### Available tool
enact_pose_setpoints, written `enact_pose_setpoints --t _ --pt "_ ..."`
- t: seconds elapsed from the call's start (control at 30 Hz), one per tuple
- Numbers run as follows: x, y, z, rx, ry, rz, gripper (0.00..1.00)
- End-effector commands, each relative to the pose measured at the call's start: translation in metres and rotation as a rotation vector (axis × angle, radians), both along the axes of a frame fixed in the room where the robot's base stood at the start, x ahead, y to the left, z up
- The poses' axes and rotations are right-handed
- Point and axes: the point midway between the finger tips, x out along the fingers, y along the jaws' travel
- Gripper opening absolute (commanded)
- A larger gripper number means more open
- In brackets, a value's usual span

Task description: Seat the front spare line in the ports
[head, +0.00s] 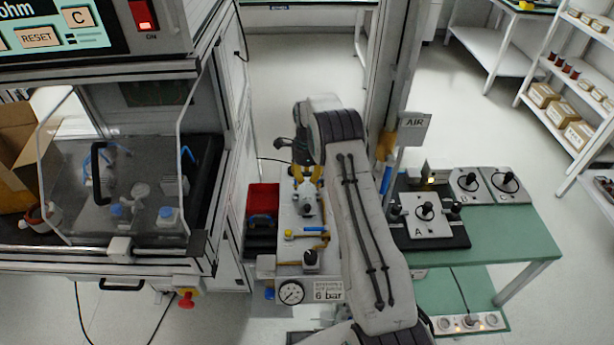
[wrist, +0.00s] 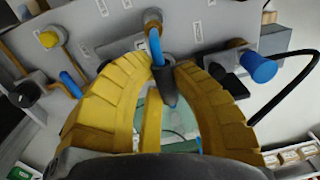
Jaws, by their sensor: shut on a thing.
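In the wrist view my gripper (wrist: 163,72) has its yellow fingers shut on a thin line with a blue end (wrist: 155,45) and a dark sleeve (wrist: 167,88). The blue end points at a round brass-coloured port (wrist: 152,18) on the grey panel (wrist: 110,20). I cannot tell whether it has entered the port. Another brass fitting (wrist: 233,50) is to the right. In the head view my gripper (head: 308,180) is over the far part of the panel (head: 290,215), and my arm hides the panel's right side. The held line is too small to make out there.
A blue plug (wrist: 260,67) with a black hose stands right of my gripper; a short blue piece (wrist: 70,85) and a yellow knob (wrist: 48,38) are left. The red bin (head: 263,196) is left of the panel, the gauge (head: 290,292) in front, the green bench (head: 510,235) right.

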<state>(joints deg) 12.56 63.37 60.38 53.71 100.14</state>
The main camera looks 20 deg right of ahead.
Motion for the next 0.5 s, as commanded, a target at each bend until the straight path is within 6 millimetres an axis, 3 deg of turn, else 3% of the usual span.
enact_pose_setpoints --t 0.5 --pt "0.000 -0.001 -0.013 0.000 -0.001 0.000 0.00"
